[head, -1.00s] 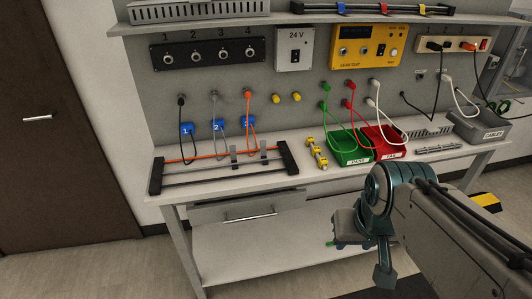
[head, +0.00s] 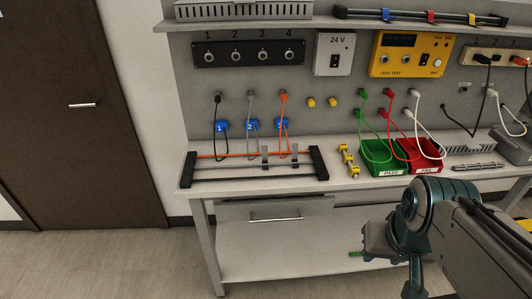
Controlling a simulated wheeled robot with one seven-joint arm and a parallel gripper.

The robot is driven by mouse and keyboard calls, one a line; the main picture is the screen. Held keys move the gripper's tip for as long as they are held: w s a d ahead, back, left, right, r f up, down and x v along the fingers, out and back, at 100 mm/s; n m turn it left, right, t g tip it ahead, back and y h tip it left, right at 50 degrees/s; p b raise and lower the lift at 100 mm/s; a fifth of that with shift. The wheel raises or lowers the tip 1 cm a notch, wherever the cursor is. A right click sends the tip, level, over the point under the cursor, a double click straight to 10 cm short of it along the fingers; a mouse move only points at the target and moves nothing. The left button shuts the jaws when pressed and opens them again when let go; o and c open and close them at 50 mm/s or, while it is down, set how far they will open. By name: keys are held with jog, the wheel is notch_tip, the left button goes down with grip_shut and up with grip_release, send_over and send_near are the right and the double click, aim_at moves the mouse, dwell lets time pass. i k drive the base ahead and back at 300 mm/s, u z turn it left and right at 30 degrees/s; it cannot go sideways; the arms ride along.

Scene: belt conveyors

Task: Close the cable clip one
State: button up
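Two upright grey clips, left (head: 265,156) and right (head: 294,155), stand on the black rail frame (head: 184,170) on the bench. I see no number on them and cannot tell which is one; their upper parts rise above the rails and look open. An orange cable (head: 225,156) runs along the frame's back rail to the clips. Blue tags marked 1 (head: 221,126), 2 (head: 252,125) and 3 hang on cables behind the frame. My gripper (head: 370,246) is at lower right, in front of and below the bench top, away from the clips. Its fingers are not clear.
A yellow connector piece (head: 348,160), a green bin (head: 382,171) and a red bin (head: 420,168) stand right of the frame. The panel (head: 345,90) rises behind. The bench's front edge and a drawer (head: 275,211) lie below the frame. The floor at left is clear.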

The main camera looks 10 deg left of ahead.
aim_at(264, 149)
jog(key=z, duration=0.5)
jog(key=k, duration=1.2)
jog(key=u, duration=0.7)
jog(key=i, duration=1.5)
jog(key=z, duration=0.25)
